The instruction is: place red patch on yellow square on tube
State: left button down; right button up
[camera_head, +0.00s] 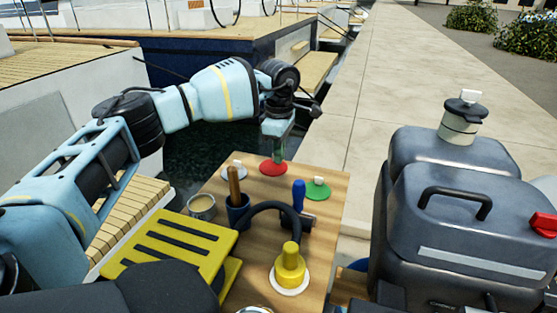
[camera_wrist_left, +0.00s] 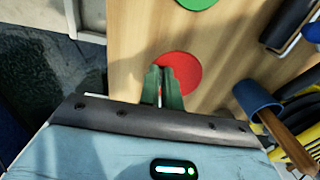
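The red patch (camera_head: 273,168) is a flat round disc lying on the wooden board (camera_head: 332,205). It also shows in the left wrist view (camera_wrist_left: 188,72). My left gripper (camera_head: 276,156) points down at the red patch, with its green fingertips close together over it; they show in the left wrist view (camera_wrist_left: 160,72). The fingers hide part of the disc, and I cannot tell whether they grip it. I cannot make out a yellow square on a tube. My right gripper is not in view.

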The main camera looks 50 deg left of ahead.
pick_arm(q)
notch_tip(320, 180, up, 6)
jog(key=shift+f+p, duration=0.15)
jog(key=shift+p, duration=0.15)
